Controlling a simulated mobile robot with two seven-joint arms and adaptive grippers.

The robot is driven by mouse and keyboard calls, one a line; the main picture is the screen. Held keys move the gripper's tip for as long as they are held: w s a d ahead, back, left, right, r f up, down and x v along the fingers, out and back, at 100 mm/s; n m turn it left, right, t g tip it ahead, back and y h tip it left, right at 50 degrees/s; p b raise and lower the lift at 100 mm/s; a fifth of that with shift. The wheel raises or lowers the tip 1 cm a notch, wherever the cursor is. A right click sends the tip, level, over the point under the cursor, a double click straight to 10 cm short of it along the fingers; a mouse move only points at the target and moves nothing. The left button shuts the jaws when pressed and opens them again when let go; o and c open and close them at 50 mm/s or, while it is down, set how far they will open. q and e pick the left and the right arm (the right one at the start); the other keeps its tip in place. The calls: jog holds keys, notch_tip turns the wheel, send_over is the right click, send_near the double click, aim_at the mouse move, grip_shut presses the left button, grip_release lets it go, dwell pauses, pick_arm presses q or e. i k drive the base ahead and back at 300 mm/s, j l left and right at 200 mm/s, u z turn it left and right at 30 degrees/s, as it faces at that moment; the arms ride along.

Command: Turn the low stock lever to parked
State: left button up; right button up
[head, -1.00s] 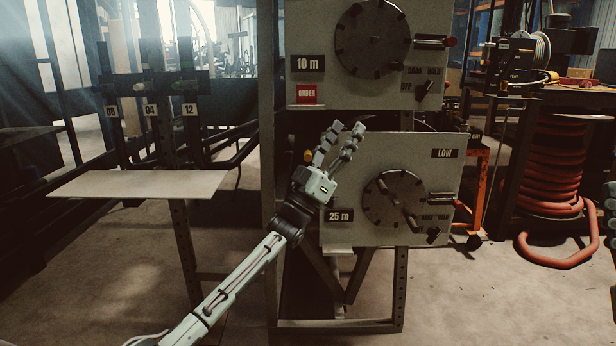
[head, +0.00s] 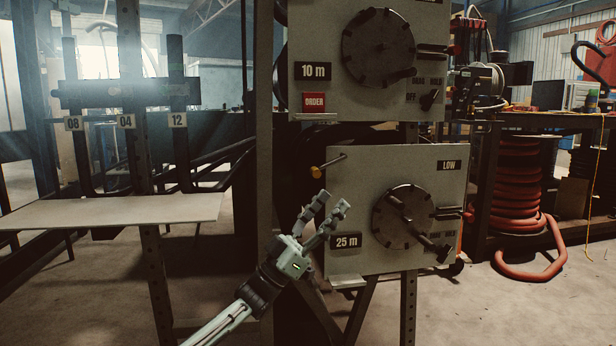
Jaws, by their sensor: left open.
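The lower grey panel (head: 350,165) carries a LOW label (head: 449,165), a 25 m label (head: 346,241) and a round dark dial (head: 402,216) with a slanted bar across it. A small black switch handle (head: 444,253) sits at the lower right. I cannot tell for certain which is the low stock lever. My left gripper (head: 333,202) is open and empty, its fingers pointing up, below the yellow knob and above the 25 m label. My right gripper is out of view.
A pale shelf (head: 110,211) stands left. A red hose coil (head: 518,190) stands right.

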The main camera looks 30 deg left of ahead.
aim_at(316, 172)
jog(key=k+j+z, duration=0.1)
jog(key=j+z, duration=0.2)
jog(key=j, duration=0.7)
jog(key=i+j+z, duration=0.1)
jog(key=j, duration=0.55)
jog(key=i+z, duration=0.05)
